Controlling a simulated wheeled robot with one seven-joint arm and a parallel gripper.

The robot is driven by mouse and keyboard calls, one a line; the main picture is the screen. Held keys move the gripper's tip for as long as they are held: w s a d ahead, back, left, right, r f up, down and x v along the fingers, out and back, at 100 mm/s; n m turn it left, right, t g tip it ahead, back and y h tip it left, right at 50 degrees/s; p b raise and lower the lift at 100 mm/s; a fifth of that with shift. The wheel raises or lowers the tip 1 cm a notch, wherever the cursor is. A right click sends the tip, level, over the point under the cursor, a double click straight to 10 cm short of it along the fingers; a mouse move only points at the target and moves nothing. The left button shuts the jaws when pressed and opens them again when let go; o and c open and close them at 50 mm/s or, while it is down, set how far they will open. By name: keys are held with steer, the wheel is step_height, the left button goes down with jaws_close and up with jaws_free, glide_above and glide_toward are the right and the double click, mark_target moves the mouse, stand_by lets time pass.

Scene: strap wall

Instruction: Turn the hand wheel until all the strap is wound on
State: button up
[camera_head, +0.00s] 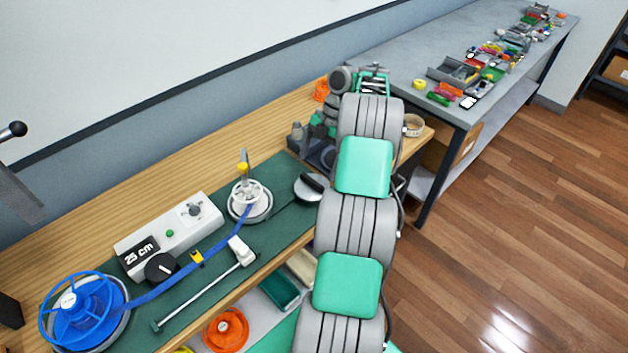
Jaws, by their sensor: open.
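A blue spoked wheel (85,310) stands on a round base at the lower left. A blue strap (185,270) runs from it, through a yellow clip (197,257), to a smaller white spoked wheel (247,193). This white wheel sits on a round base and has an upright handle with a yellow part. Some strap is off the wheels, between them. My gripper (373,73) appears small at the far end of my arm, open, at the upper middle. It is well beyond both wheels and apart from them. My arm hides part of the bench's right side.
A control box (187,218) with a "25 cm" label and black knob lies behind the strap. A white-ended rod (205,290) and a round grey piece (310,187) lie in front and right. A grey table (410,60) holds many small parts. Wooden floor is clear at right.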

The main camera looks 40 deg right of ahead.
mark_target(313, 179)
steer(key=b+x, duration=0.3)
steer(key=x, duration=0.1)
steer(key=shift+f+b, duration=0.3)
steer(key=shift+b, duration=0.1)
steer(key=shift+a+f+b, duration=0.3)
steer(key=shift+f, duration=0.15)
steer(key=shift+d, duration=0.1)
steer(key=c, duration=1.3)
steer(key=shift+o, duration=0.2)
steer(key=shift+m, duration=0.4)
